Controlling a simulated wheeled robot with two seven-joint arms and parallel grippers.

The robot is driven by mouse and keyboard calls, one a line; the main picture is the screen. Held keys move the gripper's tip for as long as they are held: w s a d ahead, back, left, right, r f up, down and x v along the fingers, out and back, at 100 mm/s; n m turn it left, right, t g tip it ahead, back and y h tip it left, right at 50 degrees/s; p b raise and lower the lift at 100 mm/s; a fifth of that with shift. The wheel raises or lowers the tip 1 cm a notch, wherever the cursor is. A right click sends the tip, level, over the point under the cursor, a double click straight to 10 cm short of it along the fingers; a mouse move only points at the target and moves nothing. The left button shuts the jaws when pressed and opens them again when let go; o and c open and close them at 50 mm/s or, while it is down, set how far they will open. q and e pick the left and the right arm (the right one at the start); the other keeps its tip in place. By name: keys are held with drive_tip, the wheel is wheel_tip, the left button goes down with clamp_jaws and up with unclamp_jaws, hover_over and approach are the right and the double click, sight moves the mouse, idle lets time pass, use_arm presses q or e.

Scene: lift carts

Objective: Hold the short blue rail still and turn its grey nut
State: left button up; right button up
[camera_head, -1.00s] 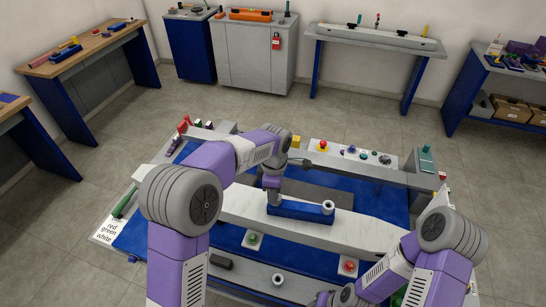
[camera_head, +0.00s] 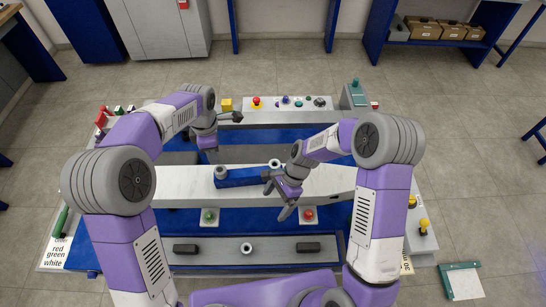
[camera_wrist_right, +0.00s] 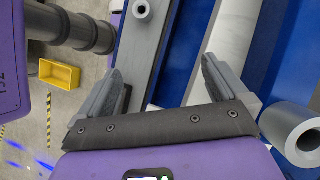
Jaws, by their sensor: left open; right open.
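The short blue rail (camera_head: 246,177) lies on the long white beam, slightly slanted. A light grey hollow nut (camera_head: 274,163) stands at its right end, and a dark grey round part (camera_head: 220,172) is at its left end. My left gripper (camera_head: 211,155) is open, just behind the rail's left end and apart from it. My right gripper (camera_head: 276,196) is open, beside the rail's right end on its near side. In the right wrist view its jaws (camera_wrist_right: 163,85) are empty, and the nut (camera_wrist_right: 302,133) appears large at lower right, outside them.
The white beam (camera_head: 325,183) crosses the blue-topped cart. A front grey bar (camera_head: 200,249) carries a small ring (camera_head: 246,248) and dark blocks. Red and green buttons lie between. A back panel (camera_head: 325,104) holds several knobs.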

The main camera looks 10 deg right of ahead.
sight(273, 170)
drive_tip(key=w+r+n+h, duration=0.1)
drive_tip(key=w+r+n, duration=0.1)
drive_tip(key=w, duration=0.2)
drive_tip(key=w+r+n+t+h, duration=0.1)
drive_tip(key=w+r+n+h, duration=0.1)
drive_tip(key=w, duration=0.2)
drive_tip(key=w+d+r+n+t+h, duration=0.1)
drive_tip(key=w+r+n+h, duration=0.1)
drive_tip(key=w, duration=0.2)
drive_tip(key=shift+r+n, duration=0.3)
drive_tip(key=shift+n, duration=0.1)
drive_tip(key=shift+w+f+t, duration=0.15)
drive_tip(key=shift+f+t, duration=0.1)
drive_tip(key=shift+t, duration=0.05)
drive_tip(key=shift+f, duration=3.45)
drive_tip(key=c, duration=0.6)
drive_tip(key=c, duration=1.1)
